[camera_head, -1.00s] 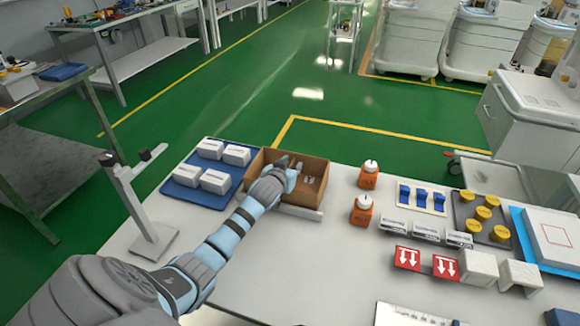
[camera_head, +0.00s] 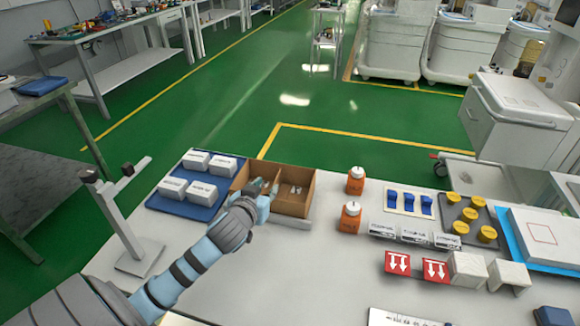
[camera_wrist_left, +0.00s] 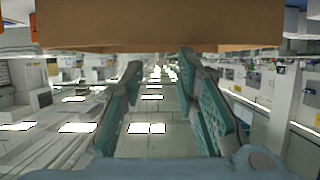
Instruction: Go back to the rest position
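My left gripper (camera_head: 266,190) is in front of the near left side of a brown divided cardboard box (camera_head: 292,208) in the head view. The left wrist view shows its two teal fingers (camera_wrist_left: 158,75) spread apart with nothing between them. A brown box wall (camera_wrist_left: 160,28) fills the top of that view, just beyond the fingers. The gripper hides the box's near left corner. Small light items (camera_head: 295,190) lie in the box's right compartment. My right gripper is not in view.
A blue tray (camera_head: 166,206) with several white boxes stands left of the cardboard box. Two orange bottles (camera_head: 350,219) stand to its right. A grey stand (camera_head: 139,256) is left of my arm.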

